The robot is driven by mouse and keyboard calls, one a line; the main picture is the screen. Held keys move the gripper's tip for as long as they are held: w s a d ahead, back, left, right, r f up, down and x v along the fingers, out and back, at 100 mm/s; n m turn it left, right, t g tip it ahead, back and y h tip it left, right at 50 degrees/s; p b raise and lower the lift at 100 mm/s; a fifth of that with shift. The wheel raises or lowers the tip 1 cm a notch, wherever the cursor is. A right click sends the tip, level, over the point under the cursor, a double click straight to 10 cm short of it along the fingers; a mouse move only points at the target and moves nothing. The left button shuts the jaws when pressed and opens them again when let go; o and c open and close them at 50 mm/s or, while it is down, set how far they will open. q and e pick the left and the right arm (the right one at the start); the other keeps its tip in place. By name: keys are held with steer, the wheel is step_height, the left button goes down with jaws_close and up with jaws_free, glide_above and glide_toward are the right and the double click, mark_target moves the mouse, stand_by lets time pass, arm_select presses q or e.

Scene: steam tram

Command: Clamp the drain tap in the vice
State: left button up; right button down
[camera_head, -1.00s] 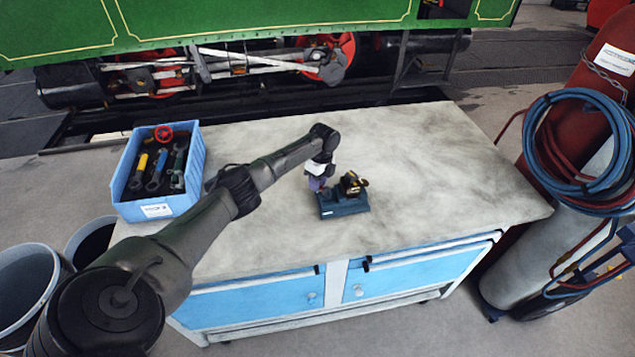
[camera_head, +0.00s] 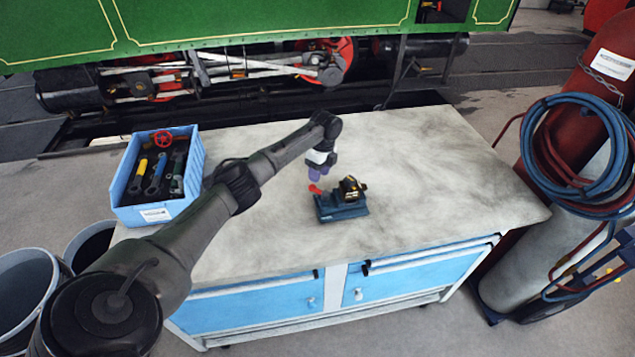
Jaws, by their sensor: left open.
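A small blue vice (camera_head: 341,209) stands on the worktop near its middle. A dark and brass-yellow piece (camera_head: 352,187), which looks like the drain tap, sits at the vice's upper right. It is too small to tell whether the jaws grip it. A small red part (camera_head: 315,189) shows at the vice's upper left; I cannot tell whether it is the vice's handle. My left gripper (camera_head: 315,175), with purple fingertips, is open and points down just above the red part, apart from the dark piece. My right gripper is not in view.
A blue bin (camera_head: 190,185) with several tools and a red handwheel (camera_head: 162,137) stands at the worktop's left. The worktop (camera_head: 430,170) is clear right of the vice. Gas cylinders with coiled hoses (camera_head: 575,140) stand beyond its right edge. Buckets (camera_head: 25,280) stand at left.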

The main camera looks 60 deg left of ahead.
arm_select(q)
step_height(320, 180, up, 8)
steer(key=w, duration=0.1)
steer(key=shift+w+a, duration=0.25)
steer(key=shift+a, duration=0.1)
stand_by(0.6)
